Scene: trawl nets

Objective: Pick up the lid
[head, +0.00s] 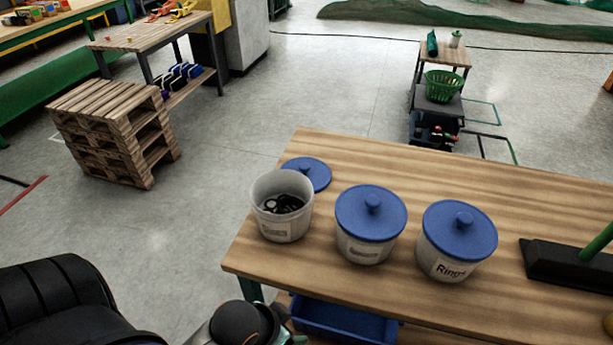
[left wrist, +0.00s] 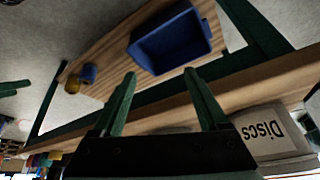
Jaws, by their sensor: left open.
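A loose blue lid (head: 316,176) with its knob lies flat on the wooden table, behind an open white tub (head: 285,222) that hides part of it. The open tub holds dark rings or discs. Two more white tubs stand to its right, closed by blue lids (head: 371,214) (head: 460,230); the right one is labelled "Rings". My left gripper (left wrist: 160,75) is open and empty in the left wrist view, low by the table's front edge. In the head view only part of my left arm shows at the bottom, below the open tub. My right gripper is not in view.
A tub labelled "Discs" (left wrist: 267,135) shows at the right of the left wrist view. A blue bin (head: 340,318) sits on the shelf under the table (head: 540,200). A black brush head (head: 565,265) lies at the table's right.

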